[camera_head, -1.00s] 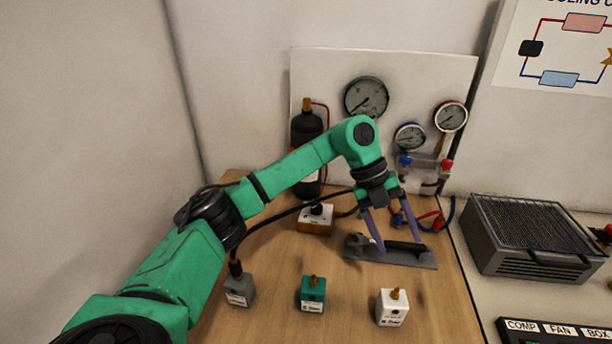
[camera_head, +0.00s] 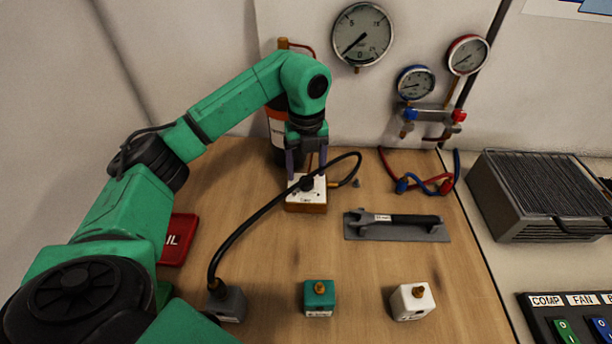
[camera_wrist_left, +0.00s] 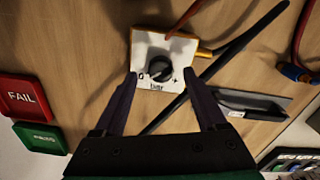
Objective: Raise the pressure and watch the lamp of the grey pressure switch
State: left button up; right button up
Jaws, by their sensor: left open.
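The grey pressure switch (camera_head: 229,304) stands at the front left of the wooden bench, partly behind my arm, with a black hose on its top. I cannot make out its lamp. The hose runs back to a white-topped box (camera_head: 318,194) with a black knob (camera_head: 307,184), also seen in the left wrist view (camera_wrist_left: 160,69). My left gripper (camera_head: 306,177) is open above this box, its fingers on either side of the knob; I cannot tell if they touch it. A large round gauge (camera_head: 362,36) hangs on the back panel, its needle pointing low left.
A teal switch (camera_head: 319,299) and a white switch (camera_head: 411,302) stand along the front. A red FAIL tray (camera_head: 175,242) is at left.

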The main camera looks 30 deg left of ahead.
aim_at(307, 184)
pick_arm(q)
notch_tip(307, 184, down, 2)
jog(key=shift+s+f, duration=0.1)
jog(key=shift+f, duration=0.05)
jog(key=shift+d+f, duration=0.1)
jog(key=shift+f, duration=0.1)
pick_arm(e)
jog(key=shift+w+a+r, duration=0.15)
jog(key=shift+w+a, duration=0.1)
jog(key=shift+a, duration=0.3)
pick_arm(q)
grip_shut()
pick_arm(e)
jog(key=shift+d, duration=0.15)
